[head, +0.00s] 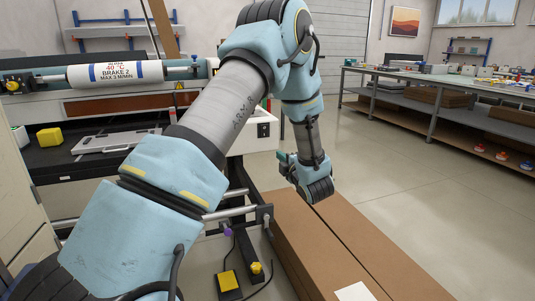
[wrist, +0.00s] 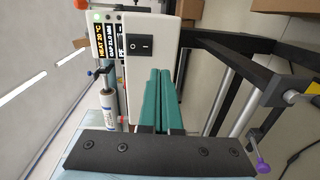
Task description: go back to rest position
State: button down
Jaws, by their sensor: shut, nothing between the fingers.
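My arm reaches up from the lower left of the head view, bends at the top and hangs down on the right. My gripper (head: 284,160) is at its lower end, small and partly hidden by the wrist, in front of the machine's right end and above the floor near the brown boxes. In the wrist view my gripper's two green fingers (wrist: 159,74) lie side by side, shut, with nothing seen between them. A white switch box (wrist: 150,45) with a black rocker switch is close by their tips in that picture. I cannot tell the exact gap.
Long brown boxes (head: 330,245) lie at the lower right. A workbench (head: 440,85) stands behind open floor.

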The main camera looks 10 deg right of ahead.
jog(key=s+a+r+m+g+h+p, duration=0.1)
jog(key=a+r+m+g+h+p, duration=0.4)
jog(key=a+m, duration=0.5)
jog(key=s+a+r+m+g+y+p, duration=0.1)
jog(key=s+a+m+g, duration=0.4)
jog(key=s+a, duration=0.4)
jog(key=s+a+r+m+g+y+p, duration=0.1)
jog(key=s+a+m+g, duration=0.4)
jog(key=s+a, duration=0.4)
jog(key=s, duration=0.5)
jog(key=shift+s+a+r+y, duration=0.15)
jog(key=shift+s+r+y, duration=0.1)
jog(key=shift+r+y, duration=0.15)
